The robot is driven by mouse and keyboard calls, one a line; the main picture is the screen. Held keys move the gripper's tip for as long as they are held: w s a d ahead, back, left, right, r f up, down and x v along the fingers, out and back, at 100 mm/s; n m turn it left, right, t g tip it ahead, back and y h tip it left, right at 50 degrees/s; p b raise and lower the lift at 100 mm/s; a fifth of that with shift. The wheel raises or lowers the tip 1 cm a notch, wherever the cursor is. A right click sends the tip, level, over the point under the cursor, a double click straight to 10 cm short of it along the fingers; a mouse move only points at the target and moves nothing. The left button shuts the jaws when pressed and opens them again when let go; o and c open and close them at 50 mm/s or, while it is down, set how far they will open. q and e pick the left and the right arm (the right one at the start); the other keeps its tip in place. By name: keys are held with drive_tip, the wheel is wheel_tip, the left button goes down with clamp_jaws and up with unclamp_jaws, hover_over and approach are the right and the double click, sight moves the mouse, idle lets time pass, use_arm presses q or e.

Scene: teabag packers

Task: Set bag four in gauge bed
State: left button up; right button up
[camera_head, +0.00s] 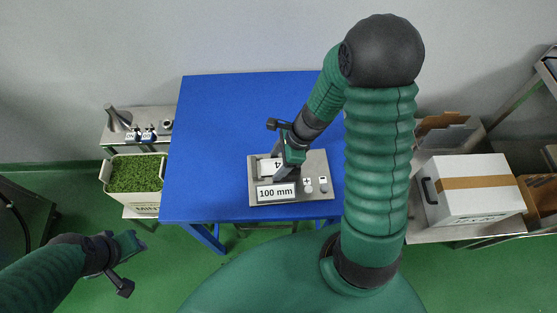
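The gauge (318,168) is a grey plate with a "100 mm" display (276,193) and small buttons, near the front edge of the blue table. A white piece marked "4", bag four (266,167), lies at the gauge bed behind the display, partly hidden by my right gripper. My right gripper (283,172) points down right at it; whether its fingers hold the bag cannot be made out. My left gripper (130,266) is off the table at the lower left, over the green floor, away from the gauge.
The blue table (225,115) is clear behind and left of the gauge. A bin of green leaves (135,174) labelled mint stands on a left side stand. A white box with brown tape (475,190) and a cardboard box (447,130) stand at the right.

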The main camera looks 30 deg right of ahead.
drive_tip(key=shift+a+r, duration=0.15)
drive_tip(key=shift+a, duration=0.4)
drive_tip(key=shift+d+r, duration=0.1)
drive_tip(key=shift+r, duration=0.3)
drive_tip(key=p+v, duration=0.1)
drive_tip(key=v, duration=0.2)
drive_tip(key=p+v, duration=0.1)
drive_tip(key=v, duration=0.3)
drive_tip(key=p+v, duration=0.1)
drive_tip(key=v, duration=0.2)
drive_tip(key=shift+s+d+r, duration=0.1)
drive_tip(key=shift+d+r, duration=0.15)
drive_tip(key=shift+d, duration=0.2)
use_arm(q)
drive_tip(key=r, duration=0.1)
drive_tip(key=a+r, duration=0.1)
drive_tip(key=r, duration=0.1)
drive_tip(key=shift+r, duration=0.1)
use_arm(e)
drive_tip(key=s+a+r+n+h, duration=0.1)
drive_tip(key=a+n+h, duration=0.3)
drive_tip(key=n, duration=1.9)
drive_tip(key=s+a, duration=0.1)
drive_tip(key=a, duration=0.3)
drive_tip(key=shift+s+a+r+n, duration=0.2)
drive_tip(key=shift+a+n, duration=0.2)
